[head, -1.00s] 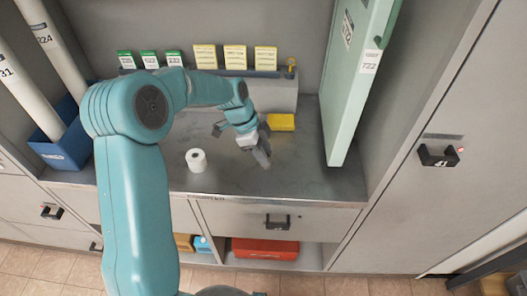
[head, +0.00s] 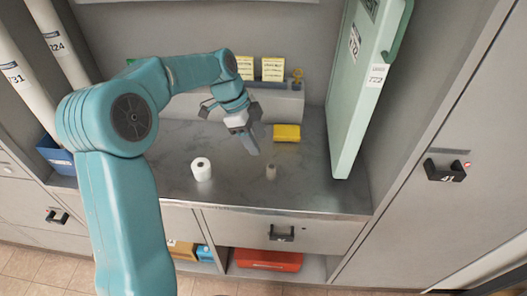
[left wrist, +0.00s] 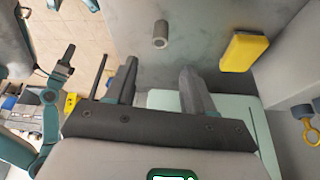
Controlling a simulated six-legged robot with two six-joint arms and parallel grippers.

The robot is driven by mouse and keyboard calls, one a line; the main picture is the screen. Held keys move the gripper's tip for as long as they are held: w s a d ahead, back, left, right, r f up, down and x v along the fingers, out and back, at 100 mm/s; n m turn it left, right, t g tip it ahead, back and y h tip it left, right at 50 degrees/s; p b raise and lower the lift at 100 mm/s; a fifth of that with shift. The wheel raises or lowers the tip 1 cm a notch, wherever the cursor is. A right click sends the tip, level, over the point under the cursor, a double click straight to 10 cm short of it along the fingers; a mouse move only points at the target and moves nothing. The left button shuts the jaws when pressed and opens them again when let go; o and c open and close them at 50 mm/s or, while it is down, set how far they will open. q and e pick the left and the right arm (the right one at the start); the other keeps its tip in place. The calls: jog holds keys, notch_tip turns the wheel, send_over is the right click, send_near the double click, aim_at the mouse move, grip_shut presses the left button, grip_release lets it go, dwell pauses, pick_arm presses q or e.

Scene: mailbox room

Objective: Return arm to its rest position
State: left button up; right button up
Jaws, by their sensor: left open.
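My left arm comes in from the left over the grey counter. My left gripper (head: 246,130) is above the counter, open and empty. In the left wrist view, its two dark fingers (left wrist: 158,78) stand apart with nothing between them. A white roll (head: 202,169) stands on the counter left of the gripper. My right gripper is not seen.
A tall green door panel (head: 362,90) stands open at the right. Yellow cards (head: 273,69) stand on a ledge at the back. White tubes (head: 58,45) stand at the left by a blue bin (head: 57,157). A red box (head: 268,259) sits below the counter.

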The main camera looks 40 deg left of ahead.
pick_arm(q)
jog(key=shift+v, duration=1.1)
jog(key=shift+s, duration=0.1)
